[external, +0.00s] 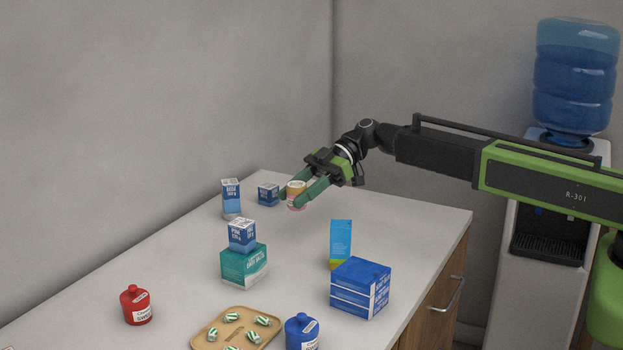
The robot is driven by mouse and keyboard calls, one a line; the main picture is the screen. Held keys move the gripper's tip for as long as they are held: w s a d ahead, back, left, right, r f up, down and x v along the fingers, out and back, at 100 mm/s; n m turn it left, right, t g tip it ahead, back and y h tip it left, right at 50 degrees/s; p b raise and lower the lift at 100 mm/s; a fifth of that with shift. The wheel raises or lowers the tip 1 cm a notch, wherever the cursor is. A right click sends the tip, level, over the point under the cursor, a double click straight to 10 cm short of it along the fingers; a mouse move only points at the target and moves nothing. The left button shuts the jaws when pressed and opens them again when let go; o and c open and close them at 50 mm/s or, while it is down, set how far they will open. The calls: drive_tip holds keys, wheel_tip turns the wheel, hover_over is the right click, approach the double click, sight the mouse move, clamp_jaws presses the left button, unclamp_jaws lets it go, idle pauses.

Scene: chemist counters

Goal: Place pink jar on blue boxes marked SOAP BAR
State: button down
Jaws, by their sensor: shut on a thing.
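My gripper (303,190) is shut on a small pink jar (296,188) with a pale label, between its green fingers. The jar is held near the far part of the counter, close to a small dark blue box; I cannot tell how high it is. A stack of blue boxes (350,287) with white printed sides stands at the counter's right front. Its lettering is too small to read. The jar is to the left of and beyond this stack, apart from it.
A light blue carton (340,240) stands right behind the blue stack. A teal box (241,265) carries a blue-white box (242,235). Further items are a blue-white carton (231,194), small blue box (268,195), red jar (135,305), blue jar (301,332) and tray (212,337).

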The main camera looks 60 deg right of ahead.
drive_tip(key=s+a+r+n+g+y+p, duration=0.1)
drive_tip(key=s+a+r+n+g+p, duration=0.15)
drive_tip(key=s, duration=0.85)
drive_tip(key=s+a+r+n+g+p, duration=0.1)
drive_tip(key=s+r+n+g+p, duration=0.2)
drive_tip(key=s, duration=0.9)
drive_tip(key=b, duration=0.5)
hover_over(361, 270)
drive_tip(key=shift+m, duration=0.45)
wheel_tip(361, 270, down, 4)
wheel_tip(361, 270, down, 4)
drive_tip(key=b, duration=0.4)
drive_tip(key=shift+f, duration=0.2)
drive_tip(key=shift+r, duration=0.3)
drive_tip(key=shift+f, duration=0.25)
drive_tip(key=c, duration=0.8)
unclamp_jaws()
drive_tip(key=shift+c, duration=0.2)
